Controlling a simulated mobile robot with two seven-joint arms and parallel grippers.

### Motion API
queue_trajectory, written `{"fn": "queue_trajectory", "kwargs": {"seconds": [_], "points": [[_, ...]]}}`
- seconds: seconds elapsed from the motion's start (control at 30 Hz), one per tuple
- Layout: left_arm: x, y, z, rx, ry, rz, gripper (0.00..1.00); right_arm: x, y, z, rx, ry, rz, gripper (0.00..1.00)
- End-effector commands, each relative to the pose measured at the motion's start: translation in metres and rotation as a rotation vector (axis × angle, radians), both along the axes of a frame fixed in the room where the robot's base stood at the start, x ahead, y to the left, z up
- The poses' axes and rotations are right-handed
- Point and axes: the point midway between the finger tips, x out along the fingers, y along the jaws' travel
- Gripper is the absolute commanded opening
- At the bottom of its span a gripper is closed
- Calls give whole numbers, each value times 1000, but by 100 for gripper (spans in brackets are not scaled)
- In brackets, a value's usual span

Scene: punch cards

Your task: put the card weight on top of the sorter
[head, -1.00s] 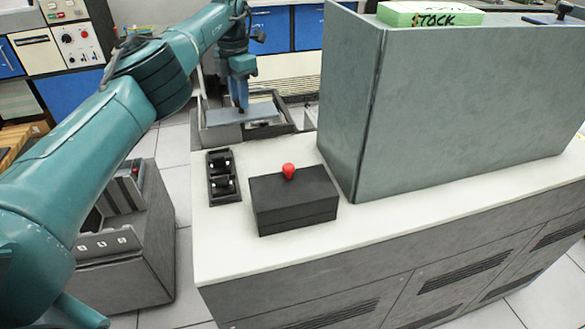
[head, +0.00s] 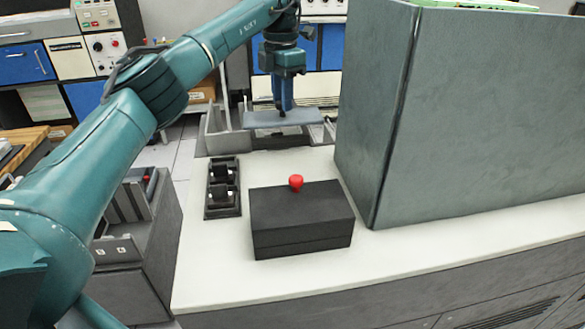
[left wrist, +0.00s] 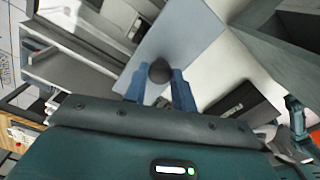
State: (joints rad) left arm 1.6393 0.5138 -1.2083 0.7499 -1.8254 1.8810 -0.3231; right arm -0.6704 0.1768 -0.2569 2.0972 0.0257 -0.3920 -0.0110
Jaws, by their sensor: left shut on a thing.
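The card weight is a flat blue-grey plate (head: 258,122) with a dark knob (left wrist: 160,71). My left gripper (head: 283,113) is shut on the knob, with its blue fingers on either side of it in the left wrist view. The plate hangs roughly level above the grey trays at the far end of the white top. My right gripper cannot be made out.
A black box (head: 302,222) with a red knob (head: 296,183) stands on the white counter top (head: 260,288). A small black two-part unit (head: 223,188) lies left of it. The grey open trays (head: 225,138) are at the far end. A green block (head: 480,4) sits on the cabinet.

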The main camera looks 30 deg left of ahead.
Motion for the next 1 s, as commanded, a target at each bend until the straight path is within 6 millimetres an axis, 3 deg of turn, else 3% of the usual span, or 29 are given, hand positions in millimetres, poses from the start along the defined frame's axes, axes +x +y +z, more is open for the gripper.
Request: {"fn": "queue_trajectory", "kwargs": {"seconds": [0.77, 1.0], "points": [[-108, -80, 2, 2, -1, -4, 0, 0, -1, 5, -2, 1, -1, 36], [-110, -81, -30, 1, 0, 1, 0, -2, -3, 0, -5, 19, -11, 36]]}}
